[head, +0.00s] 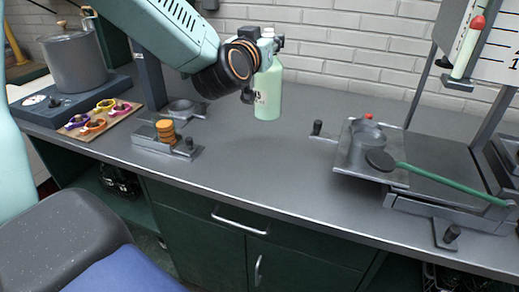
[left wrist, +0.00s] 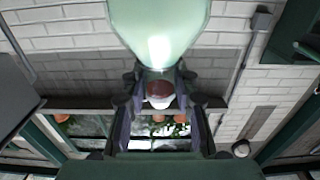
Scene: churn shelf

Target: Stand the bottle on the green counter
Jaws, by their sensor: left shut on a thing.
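The counter has a grey top and green cabinet fronts. In the left wrist view the bottle (left wrist: 160,25) fills the top middle, between the fingers of my left gripper (left wrist: 158,80). My right gripper is not in view.
A grey pot (head: 75,62) and a board of colourful rings (head: 100,118) are at left. A metal fixture with an orange stack (head: 166,132) stands near the bottle. A press with a green handle (head: 440,182) occupies the right. The middle counter is clear; a brick wall stands behind.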

